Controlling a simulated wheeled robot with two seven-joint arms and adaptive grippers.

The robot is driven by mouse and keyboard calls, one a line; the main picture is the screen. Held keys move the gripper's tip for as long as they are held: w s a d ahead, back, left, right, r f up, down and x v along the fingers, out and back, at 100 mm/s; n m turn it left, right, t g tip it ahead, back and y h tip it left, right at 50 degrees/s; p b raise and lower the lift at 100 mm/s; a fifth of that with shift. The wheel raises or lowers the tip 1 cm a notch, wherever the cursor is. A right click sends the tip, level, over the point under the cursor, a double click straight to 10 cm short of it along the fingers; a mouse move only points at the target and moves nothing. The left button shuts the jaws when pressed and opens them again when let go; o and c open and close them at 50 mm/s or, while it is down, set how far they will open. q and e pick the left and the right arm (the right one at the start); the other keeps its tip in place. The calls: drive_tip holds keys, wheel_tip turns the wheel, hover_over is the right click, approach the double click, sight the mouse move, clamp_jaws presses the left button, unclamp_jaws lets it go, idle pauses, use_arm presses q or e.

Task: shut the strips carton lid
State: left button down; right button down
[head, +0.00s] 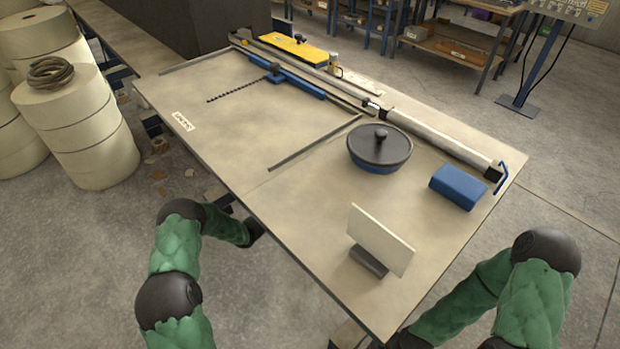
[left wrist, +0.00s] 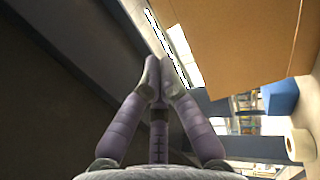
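I cannot make out a strips carton or its lid for certain in either view. A flat tan-brown panel (left wrist: 245,35) fills the upper right of the left wrist view; I cannot tell whether it is cardboard or part of the table. My left gripper (left wrist: 159,68) shows in the left wrist view with its fingertips together and nothing visible between them. In the head view my left arm reaches toward the near left table edge, and its fingers are hidden. My right arm is low at the right, with its gripper out of sight.
The worktable (head: 300,235) carries a blue bowl with a dark lid (head: 380,147), a blue block (head: 458,186), a pale card (head: 381,239) in a dark stand, and a long roller (head: 435,137). Large rolls (head: 80,125) stand left. The table's near middle is clear.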

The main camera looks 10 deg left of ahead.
use_arm(q)
drive_tip(key=b+x, duration=0.4)
drive_tip(key=x, duration=0.9)
drive_tip(key=shift+w+d, duration=0.1)
drive_tip(key=shift+w, duration=0.1)
